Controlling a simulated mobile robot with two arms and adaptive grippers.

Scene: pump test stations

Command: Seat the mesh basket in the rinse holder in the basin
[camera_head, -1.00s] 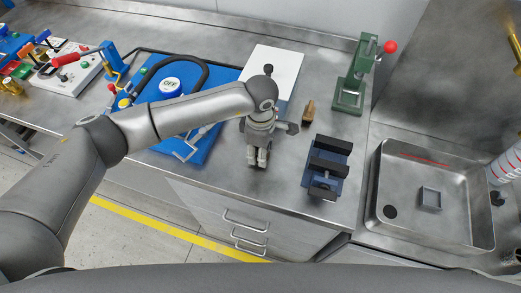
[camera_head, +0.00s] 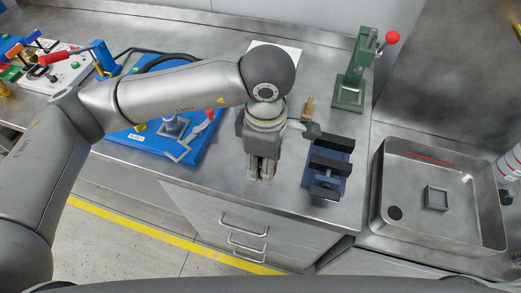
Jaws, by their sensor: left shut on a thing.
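The rinse holder, a small square grey frame (camera_head: 436,198), sits on the floor of the steel basin (camera_head: 472,232) at the right, and nothing stands in it. My left gripper (camera_head: 262,178) points down over the front of the steel counter, left of the basin and beside a blue and black block fixture. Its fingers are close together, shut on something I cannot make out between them. I cannot make out the mesh basket anywhere. My right gripper is not in view.
A small brown piece (camera_head: 308,108) stands behind the gripper. A blue panel (camera_head: 205,150) lies to its left. The basin has raised walls.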

